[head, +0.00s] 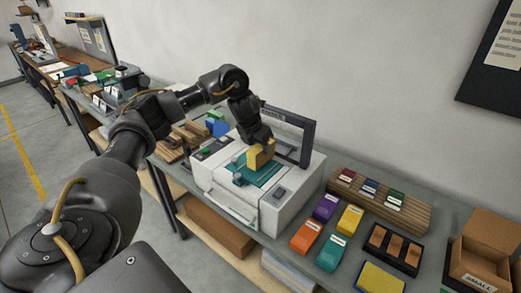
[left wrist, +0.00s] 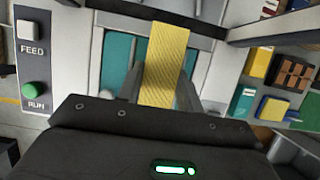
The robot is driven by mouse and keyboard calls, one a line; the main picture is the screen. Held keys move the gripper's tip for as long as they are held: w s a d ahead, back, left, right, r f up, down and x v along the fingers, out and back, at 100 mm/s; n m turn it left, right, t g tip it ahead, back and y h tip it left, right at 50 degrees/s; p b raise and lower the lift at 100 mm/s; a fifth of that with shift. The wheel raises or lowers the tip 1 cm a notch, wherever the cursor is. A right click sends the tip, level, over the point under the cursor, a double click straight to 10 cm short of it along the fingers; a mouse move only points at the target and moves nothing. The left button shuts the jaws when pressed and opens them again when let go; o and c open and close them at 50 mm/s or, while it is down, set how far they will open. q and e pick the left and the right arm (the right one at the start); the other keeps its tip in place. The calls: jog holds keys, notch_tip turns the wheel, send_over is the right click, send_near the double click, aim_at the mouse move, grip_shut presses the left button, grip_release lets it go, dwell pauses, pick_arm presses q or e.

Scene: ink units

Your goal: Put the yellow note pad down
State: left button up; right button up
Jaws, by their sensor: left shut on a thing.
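My left gripper (left wrist: 160,85) is shut on the yellow note pad (left wrist: 165,62), a block with a finely lined face between the two fingers. In the head view the yellow note pad (head: 259,155) hangs tilted from the left gripper, over the teal bed of the white machine (head: 240,208). The teal bed (head: 268,174) shows around it; I cannot tell whether the pad touches it. In the left wrist view the teal bed (left wrist: 117,62) lies behind the pad. My right gripper is not in view.
The machine's dark frame (head: 309,142) stands up behind the bed. To the right are several coloured blocks, including a yellow one (head: 350,219), a wooden rack (head: 400,211), a black tray (head: 412,268), a blue-edged yellow pad (head: 380,277) and a cardboard box (head: 481,258). Wooden pieces crowd the left.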

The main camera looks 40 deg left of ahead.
pick_arm(q)
jog(key=v, duration=0.3)
jog(key=a+p+v, duration=0.1)
jog(key=v, duration=0.5)
jog(key=shift+s+a+f+p, duration=0.15)
jog(key=shift+s+f+p, duration=0.05)
jog(key=shift+s+p, duration=0.15)
jog(key=s+a+r+p, duration=0.2)
jog(key=s+r, duration=0.2)
jog(key=s, duration=0.5)
jog(key=shift+s+a, duration=0.25)
jog(key=shift+a, duration=0.05)
jog(key=shift+w, duration=0.15)
